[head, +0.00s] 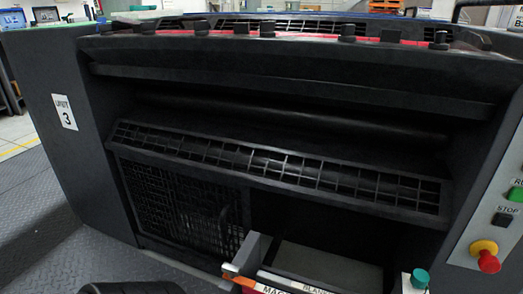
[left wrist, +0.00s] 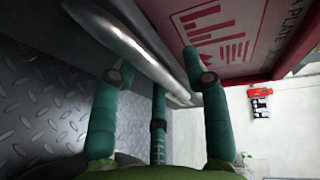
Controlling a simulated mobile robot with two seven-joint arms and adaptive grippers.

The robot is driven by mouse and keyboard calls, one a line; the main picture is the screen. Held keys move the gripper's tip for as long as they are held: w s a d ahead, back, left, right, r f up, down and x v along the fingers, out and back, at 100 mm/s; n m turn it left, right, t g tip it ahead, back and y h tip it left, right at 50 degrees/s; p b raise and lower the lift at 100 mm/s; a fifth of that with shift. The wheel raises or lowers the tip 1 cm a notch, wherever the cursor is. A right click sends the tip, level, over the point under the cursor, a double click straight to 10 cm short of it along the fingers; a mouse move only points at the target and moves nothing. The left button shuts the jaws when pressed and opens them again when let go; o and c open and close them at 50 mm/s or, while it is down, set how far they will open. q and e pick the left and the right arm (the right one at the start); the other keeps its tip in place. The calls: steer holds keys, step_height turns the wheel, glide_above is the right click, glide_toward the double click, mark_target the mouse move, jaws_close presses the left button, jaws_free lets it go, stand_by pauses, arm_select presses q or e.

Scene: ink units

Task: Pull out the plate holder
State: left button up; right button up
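In the left wrist view a red panel (left wrist: 285,45) carries a pale label (left wrist: 217,32) with printed lines and partly readable lettering that includes "PLATE". A shiny metal bar handle (left wrist: 120,40) runs diagonally in front of it. My left gripper (left wrist: 157,60) has teal fingers on both sides of the bar. They look spread, with a gap between the right finger and the bar; whether the left finger touches it I cannot tell. In the head view a red front (head: 268,289) with lettering starting "MAG" shows at the bottom edge, mostly cut off. My right gripper is not identifiable.
The dark machine has a slatted guard (head: 275,168) and a mesh panel (head: 178,208). A grey box edge (head: 250,252) stands at bottom centre, with a teal cap (head: 420,278) to its right. A red emergency button (head: 488,260) is far right. Patterned floor (head: 40,220) is open at left.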

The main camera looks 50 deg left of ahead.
arm_select(q)
steer(key=shift+s, duration=0.1)
steer(key=v, duration=1.2)
